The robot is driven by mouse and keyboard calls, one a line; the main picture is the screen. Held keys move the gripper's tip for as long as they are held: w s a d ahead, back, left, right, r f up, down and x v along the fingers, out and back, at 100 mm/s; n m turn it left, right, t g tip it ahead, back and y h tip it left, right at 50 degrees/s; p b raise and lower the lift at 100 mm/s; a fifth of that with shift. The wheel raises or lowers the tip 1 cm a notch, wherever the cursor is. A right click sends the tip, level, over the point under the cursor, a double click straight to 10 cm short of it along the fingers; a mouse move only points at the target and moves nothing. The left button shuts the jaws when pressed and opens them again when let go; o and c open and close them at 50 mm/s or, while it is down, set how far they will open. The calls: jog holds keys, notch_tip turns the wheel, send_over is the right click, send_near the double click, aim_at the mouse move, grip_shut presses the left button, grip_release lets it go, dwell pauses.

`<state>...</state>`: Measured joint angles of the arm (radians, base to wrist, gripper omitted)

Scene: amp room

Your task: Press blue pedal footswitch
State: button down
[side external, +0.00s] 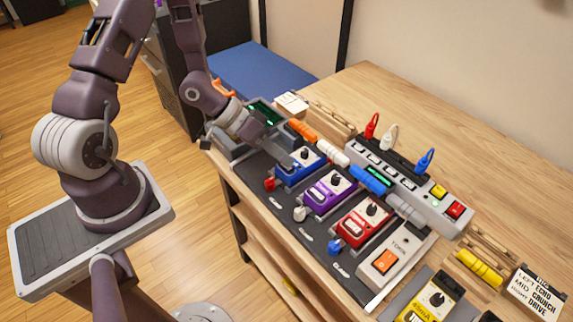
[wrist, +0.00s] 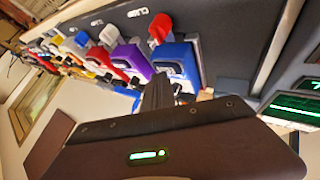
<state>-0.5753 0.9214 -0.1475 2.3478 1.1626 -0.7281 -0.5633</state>
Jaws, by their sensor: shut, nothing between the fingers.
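The blue pedal (side external: 290,176) sits on the dark pedal board (side external: 262,190), left of a purple pedal and a red one. In the wrist view the blue pedal (wrist: 178,64) lies just beyond my fingertips. My gripper (side external: 287,160) is shut and empty, reaching in from the left at the blue pedal's upper left side. In the wrist view my gripper's (wrist: 160,88) dark fingers point at the pedal's near end. I cannot tell whether they touch it. The footswitch is not clearly visible; the fingers may cover part of it.
The purple pedal (side external: 323,196) and red pedal (side external: 358,224) stand close on the right. Coloured plugs, including a red one (side external: 270,184), stick out along the front. A grey power strip (side external: 425,195) with switches stands behind. A device with a green-lit screen (side external: 263,114) is near my wrist.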

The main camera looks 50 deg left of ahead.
aim_at(282, 166)
jog(key=shift+f, duration=0.2)
jog(key=shift+r, duration=0.15)
dwell(0.3)
jog(key=shift+r, duration=0.75)
jog(key=shift+r, duration=2.5)
